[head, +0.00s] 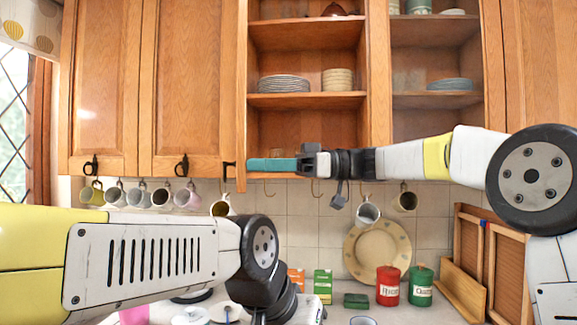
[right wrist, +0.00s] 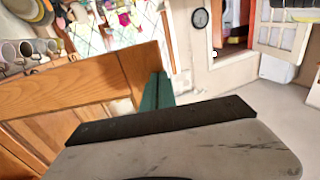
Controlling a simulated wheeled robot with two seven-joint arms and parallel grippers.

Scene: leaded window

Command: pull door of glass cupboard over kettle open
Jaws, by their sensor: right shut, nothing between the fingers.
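The glass cupboard's door (head: 241,120) stands swung out towards me, seen almost edge-on, with a dark handle (head: 229,168) low on its left side. Behind it the cupboard (head: 306,97) shows open shelves with plates and bowls. My right gripper (head: 252,165) is shut and empty, its teal fingers pointing left. Their tips are at the door's lower inner side; contact is hard to tell. In the right wrist view the teal fingers (right wrist: 157,92) lie beside a wooden door frame (right wrist: 145,68). My left arm crosses the lower left; its gripper is out of view. I cannot make out the kettle.
Mugs hang under the cupboards, including a white mug (head: 367,212) below my right arm. A red canister (head: 388,285), a green canister (head: 421,286) and a large plate (head: 376,251) stand on the counter. The cupboard to the right (head: 437,60) appears closed.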

